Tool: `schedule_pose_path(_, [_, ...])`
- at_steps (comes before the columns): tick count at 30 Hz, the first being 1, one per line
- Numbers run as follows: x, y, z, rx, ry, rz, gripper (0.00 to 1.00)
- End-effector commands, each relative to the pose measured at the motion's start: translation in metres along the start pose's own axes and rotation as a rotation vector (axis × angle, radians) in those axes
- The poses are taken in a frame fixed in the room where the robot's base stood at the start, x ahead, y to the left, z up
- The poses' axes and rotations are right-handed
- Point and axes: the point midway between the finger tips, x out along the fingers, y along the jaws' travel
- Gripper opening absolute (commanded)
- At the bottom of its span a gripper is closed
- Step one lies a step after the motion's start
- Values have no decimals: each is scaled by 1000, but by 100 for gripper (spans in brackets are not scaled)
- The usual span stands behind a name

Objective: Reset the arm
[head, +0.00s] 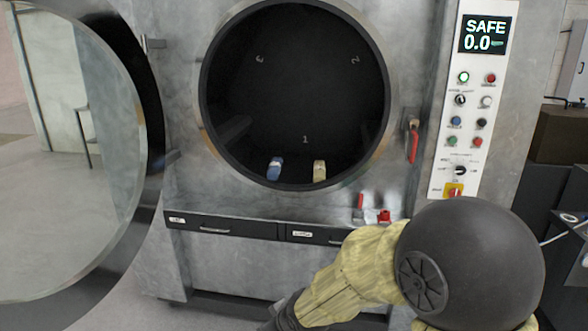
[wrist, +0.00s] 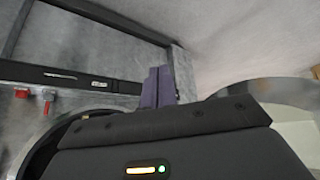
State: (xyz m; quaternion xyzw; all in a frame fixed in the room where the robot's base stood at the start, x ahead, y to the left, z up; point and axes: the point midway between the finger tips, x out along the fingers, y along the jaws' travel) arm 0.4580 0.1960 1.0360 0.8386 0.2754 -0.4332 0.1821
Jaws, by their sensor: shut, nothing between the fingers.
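My arm crosses the lower right of the head view in a yellowish cover, with a dark rounded joint. It reaches down to the left, and its end leaves the bottom edge, so the fingers are not seen there. In the wrist view my gripper (wrist: 157,74) shows two purple-grey fingers close together, shut and empty. They are in front of the grey machine body, apart from any object that I can make out.
The washer's round drum (head: 300,90) is open, with a blue item (head: 274,168) and a beige item (head: 319,171) inside. Its round door (head: 150,100) stands open at left. The control panel (head: 470,110) reads SAFE 0.0. Red handles (head: 384,216) sit above the drawers (head: 215,227).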

Motion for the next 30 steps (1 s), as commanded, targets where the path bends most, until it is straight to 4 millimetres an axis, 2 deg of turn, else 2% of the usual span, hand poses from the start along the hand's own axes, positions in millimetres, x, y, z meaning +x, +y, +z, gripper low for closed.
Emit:
schedule_pose_path(1, [-18,22,16,65,-47,46,0])
schedule_pose_path(3, [-39,47,44,167,-117,99,0])
schedule_pose_path(6, [-74,74,88,330,-216,161,0])
schedule_pose_path(9, [-106,86,127,490,-299,198,0])
schedule_pose_path(12, [-126,88,153,601,-351,210,0])
schedule_pose_path(16, [-133,86,164,650,-375,211,0])
schedule_pose_path(30, [-132,87,163,644,-372,211,0])
